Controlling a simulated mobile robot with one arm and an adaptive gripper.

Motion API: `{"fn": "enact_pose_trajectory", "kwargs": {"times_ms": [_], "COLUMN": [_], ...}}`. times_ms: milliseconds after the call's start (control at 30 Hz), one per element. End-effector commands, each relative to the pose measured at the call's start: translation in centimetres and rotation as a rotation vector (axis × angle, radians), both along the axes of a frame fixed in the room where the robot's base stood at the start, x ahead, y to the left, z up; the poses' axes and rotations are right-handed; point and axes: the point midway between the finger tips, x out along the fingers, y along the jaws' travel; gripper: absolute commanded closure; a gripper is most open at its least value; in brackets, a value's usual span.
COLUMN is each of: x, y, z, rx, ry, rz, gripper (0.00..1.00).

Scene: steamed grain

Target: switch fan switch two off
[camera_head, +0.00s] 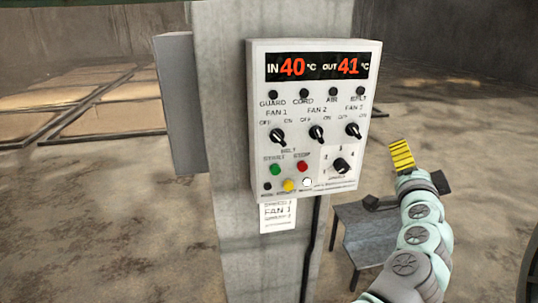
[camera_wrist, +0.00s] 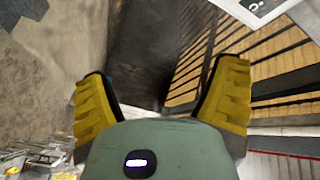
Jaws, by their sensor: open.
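The control panel (camera_head: 253,140) is a white box on a concrete pillar. The Fan 2 switch (camera_head: 316,132) is the middle of three black rotary knobs, with OFF at its upper left and ON at its upper right. Its pointer is too small to read surely. The Fan 1 switch (camera_head: 277,136) is left of it and the Fan 3 switch (camera_head: 353,129) right. My gripper (camera_head: 402,155) is to the right of the panel, apart from it. In the wrist view, its yellow fingers (camera_wrist: 162,80) are spread and empty. A panel corner (camera_wrist: 250,8) shows at the top right there.
Below the fan knobs are a green start button (camera_head: 275,169), a red stop button (camera_head: 302,167) and a speed knob (camera_head: 341,165). A grey box (camera_head: 180,100) is on the pillar's left side. A small dark table (camera_head: 370,225) stands behind my arm.

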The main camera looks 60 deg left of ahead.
Motion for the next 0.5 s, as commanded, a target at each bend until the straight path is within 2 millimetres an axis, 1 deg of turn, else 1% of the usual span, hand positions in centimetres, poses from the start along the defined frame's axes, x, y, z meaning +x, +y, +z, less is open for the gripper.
{"fn": "enact_pose_trajectory", "kwargs": {"times_ms": [33, 100, 200, 333, 400, 500], "x": [-1.6, -3.8, -6.6, -8.9, -9.5, -9.6], "y": [2.2, 4.5, 6.9, 8.4, 8.8, 9.1], "z": [-0.7, -0.8, -0.8, -0.5, -0.4, -0.2], "rx": [0.015, 0.031, 0.042, 0.049, 0.049, 0.049], "ry": [0.026, 0.061, 0.093, 0.112, 0.117, 0.118], "rz": [0.098, 0.225, 0.369, 0.482, 0.510, 0.522], "gripper": [0.13, 0.13, 0.13, 0.13, 0.13, 0.13]}}
